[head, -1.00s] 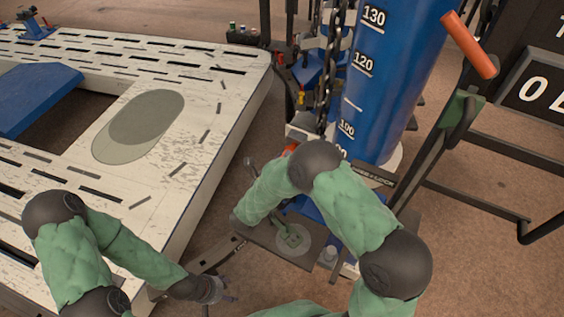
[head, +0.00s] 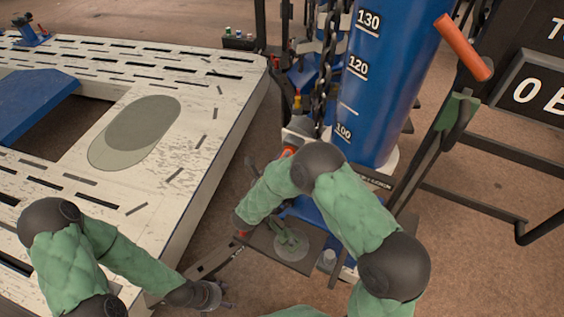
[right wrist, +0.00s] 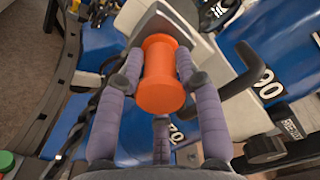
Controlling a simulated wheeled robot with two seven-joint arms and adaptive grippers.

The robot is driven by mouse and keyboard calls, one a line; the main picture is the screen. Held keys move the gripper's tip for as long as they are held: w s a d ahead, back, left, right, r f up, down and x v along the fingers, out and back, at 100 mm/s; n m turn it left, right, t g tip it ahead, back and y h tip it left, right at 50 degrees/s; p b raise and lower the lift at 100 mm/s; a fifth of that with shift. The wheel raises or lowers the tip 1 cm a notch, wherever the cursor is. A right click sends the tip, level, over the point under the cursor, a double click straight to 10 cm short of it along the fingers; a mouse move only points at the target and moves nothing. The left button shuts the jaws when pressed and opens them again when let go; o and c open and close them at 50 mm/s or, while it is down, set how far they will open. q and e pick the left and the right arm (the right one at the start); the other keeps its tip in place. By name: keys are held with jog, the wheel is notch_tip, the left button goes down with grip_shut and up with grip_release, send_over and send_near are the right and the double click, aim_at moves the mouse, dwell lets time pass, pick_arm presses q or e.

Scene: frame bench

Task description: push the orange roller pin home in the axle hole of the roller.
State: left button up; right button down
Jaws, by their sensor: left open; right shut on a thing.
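The orange roller pin (right wrist: 162,80) is a spool-shaped piece with a flanged near end. It sits between the purple-grey fingers of my right gripper (right wrist: 160,72), which is shut on it. Its far end is close to a grey-and-white part (right wrist: 133,18). Whether they touch is unclear. The axle hole is hidden, and I cannot pick out the roller for certain. In the head view my forearm hides most of the right gripper. My left gripper (head: 220,298) is open and empty, low beside the bench, well away from the pin.
The blue tower (head: 385,90) with its scale stands close to the right arm, with a chain (head: 328,50) hanging beside it. A black lever (right wrist: 240,85) is right of the pin. The slotted white bench (head: 205,130) fills the left.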

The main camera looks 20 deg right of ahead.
jog(key=shift+w+d, duration=0.15)
jog(key=c, duration=0.7)
grip_release()
jog(key=shift+c, duration=0.2)
jog(key=v, duration=1.2)
